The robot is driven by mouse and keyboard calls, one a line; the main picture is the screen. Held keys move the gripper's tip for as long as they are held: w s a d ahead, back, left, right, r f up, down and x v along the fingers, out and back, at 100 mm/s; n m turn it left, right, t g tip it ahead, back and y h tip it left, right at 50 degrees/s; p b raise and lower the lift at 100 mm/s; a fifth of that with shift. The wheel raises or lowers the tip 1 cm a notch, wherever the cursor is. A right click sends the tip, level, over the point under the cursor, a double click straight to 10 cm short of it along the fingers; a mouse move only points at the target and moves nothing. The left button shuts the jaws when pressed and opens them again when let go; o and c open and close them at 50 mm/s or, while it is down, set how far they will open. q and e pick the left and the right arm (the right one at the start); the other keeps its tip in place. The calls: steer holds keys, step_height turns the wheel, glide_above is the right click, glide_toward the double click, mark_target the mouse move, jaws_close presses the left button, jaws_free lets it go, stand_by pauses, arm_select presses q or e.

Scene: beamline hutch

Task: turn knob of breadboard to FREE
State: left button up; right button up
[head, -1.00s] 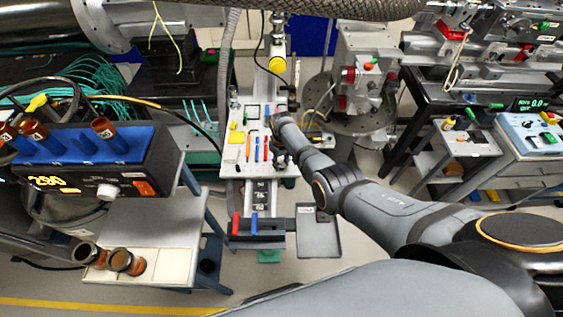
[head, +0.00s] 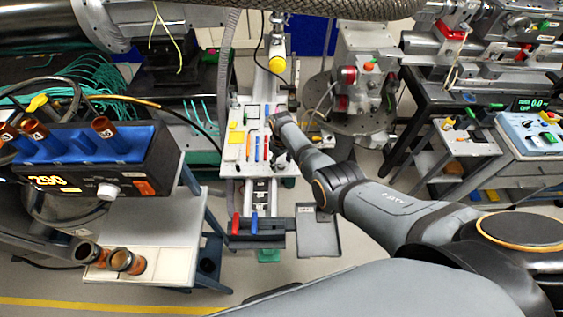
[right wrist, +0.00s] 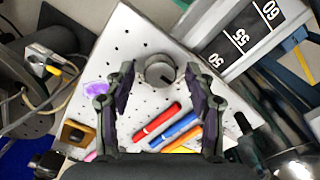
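The breadboard (head: 233,168) is a light plate with small holes in the middle of the head view. It also fills the centre of the right wrist view (right wrist: 122,40). A round grey knob (right wrist: 159,69) with a dark pointer mark stands on it near the edge by the number scale. The mark points to the lower right in that view. No FREE label is readable. My right gripper (right wrist: 158,80) is open, with one dark finger on each side of the knob and gaps visible. In the head view, the gripper (head: 281,159) is small and the knob cannot be made out. My left gripper is out of view.
Red, blue and orange pens (right wrist: 176,130) lie on the board close to the fingers. A number scale (right wrist: 240,38) adjoins its edge. A yellow-capped part (head: 277,64) stands behind the board. A dark tray (head: 317,232) and a controller box (head: 85,165) are nearer me.

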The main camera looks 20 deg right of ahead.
mark_target(281, 164)
step_height(281, 164, up, 12)
stand_by(0.6)
steer(key=shift+f, duration=0.1)
